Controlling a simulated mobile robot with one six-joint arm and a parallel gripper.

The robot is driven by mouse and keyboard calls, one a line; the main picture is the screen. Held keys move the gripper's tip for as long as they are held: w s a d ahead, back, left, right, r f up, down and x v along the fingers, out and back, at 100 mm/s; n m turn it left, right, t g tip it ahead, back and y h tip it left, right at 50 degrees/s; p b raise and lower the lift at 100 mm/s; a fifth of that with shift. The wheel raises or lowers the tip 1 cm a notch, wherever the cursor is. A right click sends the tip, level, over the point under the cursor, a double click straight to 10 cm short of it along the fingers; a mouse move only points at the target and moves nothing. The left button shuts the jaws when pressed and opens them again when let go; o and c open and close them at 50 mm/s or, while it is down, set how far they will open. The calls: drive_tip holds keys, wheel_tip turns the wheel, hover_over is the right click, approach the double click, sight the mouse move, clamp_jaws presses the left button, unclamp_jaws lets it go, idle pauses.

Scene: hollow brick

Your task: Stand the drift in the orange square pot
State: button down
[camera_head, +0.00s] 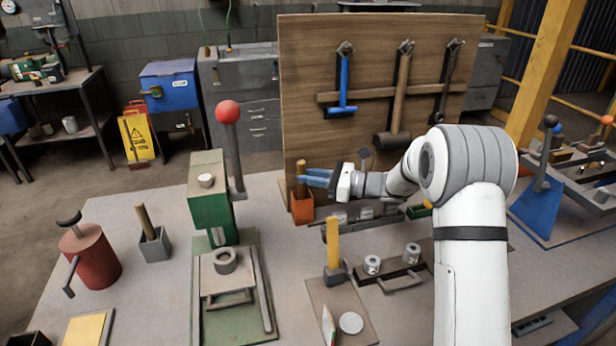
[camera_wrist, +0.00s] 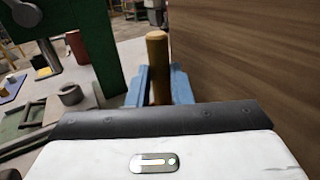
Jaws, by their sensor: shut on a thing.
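The drift is a round light-brown wooden rod (camera_head: 301,165), held upright. My gripper (camera_head: 304,178) has blue fingers and is shut on it. In the wrist view the drift (camera_wrist: 157,60) stands between the two blue fingers (camera_wrist: 160,88), with its top end rising above them. The orange square pot (camera_head: 302,210) stands on the bench just below the fingers, in front of the wooden tool board. The drift's lower end meets the pot's opening in the head view; whether it rests on the pot's floor is hidden.
The green press (camera_head: 210,200) with a red-knobbed lever stands left of the pot. The wooden tool board (camera_head: 310,90) rises close behind it. A grey square pot (camera_head: 155,245) holding another wooden rod stands further left. A yellow-handled tool (camera_head: 333,240) stands in front.

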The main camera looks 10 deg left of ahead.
sight(311, 197)
drive_tip(key=shift+f+b, duration=1.1)
drive_tip(key=shift+f, duration=0.8)
drive_tip(key=c, duration=1.2)
unclamp_jaws()
drive_tip(key=shift+c, duration=0.2)
drive_tip(key=shift+o, duration=0.2)
drive_tip(key=shift+f, duration=0.1)
drive_tip(key=shift+s+d, duration=0.1)
drive_tip(key=d, duration=0.8)
drive_tip(key=shift+s, duration=0.3)
drive_tip(key=shift+p, duration=0.3)
